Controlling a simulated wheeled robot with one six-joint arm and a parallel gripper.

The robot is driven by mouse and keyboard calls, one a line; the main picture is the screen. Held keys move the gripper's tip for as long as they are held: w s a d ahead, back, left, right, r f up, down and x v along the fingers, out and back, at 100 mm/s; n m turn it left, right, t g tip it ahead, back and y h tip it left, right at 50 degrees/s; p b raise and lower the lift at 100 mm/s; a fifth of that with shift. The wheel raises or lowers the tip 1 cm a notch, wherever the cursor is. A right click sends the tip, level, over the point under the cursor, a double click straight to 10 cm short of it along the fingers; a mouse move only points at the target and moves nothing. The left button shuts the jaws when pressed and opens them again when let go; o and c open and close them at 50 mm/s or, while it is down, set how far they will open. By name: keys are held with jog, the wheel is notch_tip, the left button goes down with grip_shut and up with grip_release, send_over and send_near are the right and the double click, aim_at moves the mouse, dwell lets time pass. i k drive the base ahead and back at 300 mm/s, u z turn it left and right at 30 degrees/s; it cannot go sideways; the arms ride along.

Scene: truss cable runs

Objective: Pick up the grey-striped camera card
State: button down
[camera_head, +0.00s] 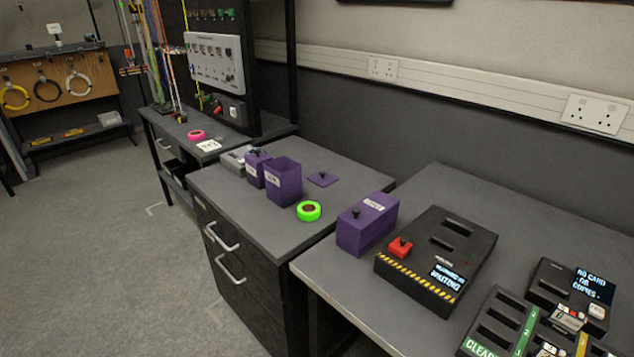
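I cannot make out a grey stripe on any card from here. Several small cards or card-like labelled pieces show at the lower right: one with grey and red parts (569,317) in front of the small black reader (565,287), and a yellowish one (549,349) in the black slotted tray (499,322) at the bottom edge. The tray has a green strip lettered "CLEAR" and is cut off by the frame. The reader's screen reads "NO CARD". My gripper is not in view.
A black slotted machine (437,258) with a red knob and a purple lidded box (367,223) stand on the right desk. The middle desk holds an open purple bin (284,181) and green tape (309,211). The floor (110,250) at left is clear.

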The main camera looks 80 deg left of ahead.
aim_at(564, 320)
jog(key=i, duration=0.3)
jog(key=u, duration=2.7)
jog(key=i, duration=0.5)
jog(key=u, duration=0.05)
jog(key=k, duration=0.5)
jog(key=z, duration=2.75)
jog(key=k, duration=0.8)
jog(key=u, duration=0.95)
jog(key=i, duration=0.2)
jog(key=u, duration=0.05)
